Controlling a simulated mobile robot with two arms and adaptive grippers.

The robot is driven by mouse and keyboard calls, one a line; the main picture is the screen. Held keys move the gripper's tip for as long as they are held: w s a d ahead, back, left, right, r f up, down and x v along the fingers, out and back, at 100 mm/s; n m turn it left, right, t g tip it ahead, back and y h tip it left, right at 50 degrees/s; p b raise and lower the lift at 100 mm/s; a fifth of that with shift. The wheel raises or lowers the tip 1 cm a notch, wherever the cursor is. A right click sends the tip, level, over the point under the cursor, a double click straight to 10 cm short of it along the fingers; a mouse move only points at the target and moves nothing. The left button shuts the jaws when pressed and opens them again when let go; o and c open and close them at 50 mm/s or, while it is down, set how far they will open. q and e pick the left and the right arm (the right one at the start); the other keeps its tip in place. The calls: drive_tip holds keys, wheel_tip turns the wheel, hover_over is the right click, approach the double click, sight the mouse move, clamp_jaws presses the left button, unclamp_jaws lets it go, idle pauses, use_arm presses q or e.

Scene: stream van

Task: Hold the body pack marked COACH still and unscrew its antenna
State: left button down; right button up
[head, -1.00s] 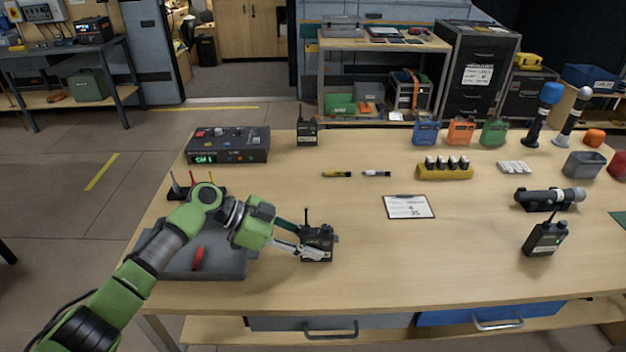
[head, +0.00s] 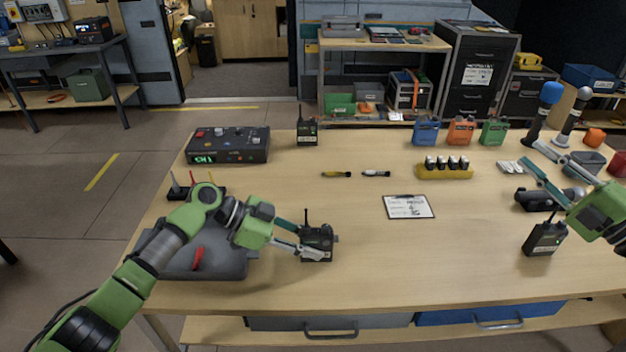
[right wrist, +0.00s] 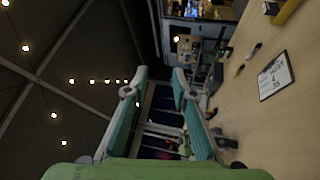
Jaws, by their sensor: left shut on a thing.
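A black body pack (head: 322,238) stands near the table's front, left of centre, with its short dark antenna (head: 306,214) pointing up. Its marking is too small to read. My left gripper (head: 310,243) is shut on this pack from the left, one finger along the near side. My right gripper (head: 534,154) is in at the far right, open and empty, above the table and well away from the held pack. Its open fingers also show in the right wrist view (right wrist: 160,78). Two similar packs stand at the back (head: 307,133) and at the right (head: 545,238).
A grey tray (head: 215,268) with a red tool lies left of the held pack. A control box (head: 228,145) stands back left. A black microphone (head: 535,200) lies near my right arm. Table between pack and clipboard is clear.

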drive_tip(key=w+a+n+g+y, duration=0.1)
drive_tip(key=a+n+g+y, duration=0.45)
drive_tip(key=a, duration=1.15)
drive_tip(key=n+g+h, duration=0.9)
drive_tip(key=n+h, duration=0.2)
drive_tip(key=h, duration=0.4)
hover_over(306, 227)
drive_tip(key=s+d, duration=0.1)
drive_tip(key=s, duration=0.2)
drive_tip(key=f, duration=0.2)
drive_tip(key=x, duration=1.1)
drive_tip(key=shift+w+d+f, duration=0.2)
clamp_jaws()
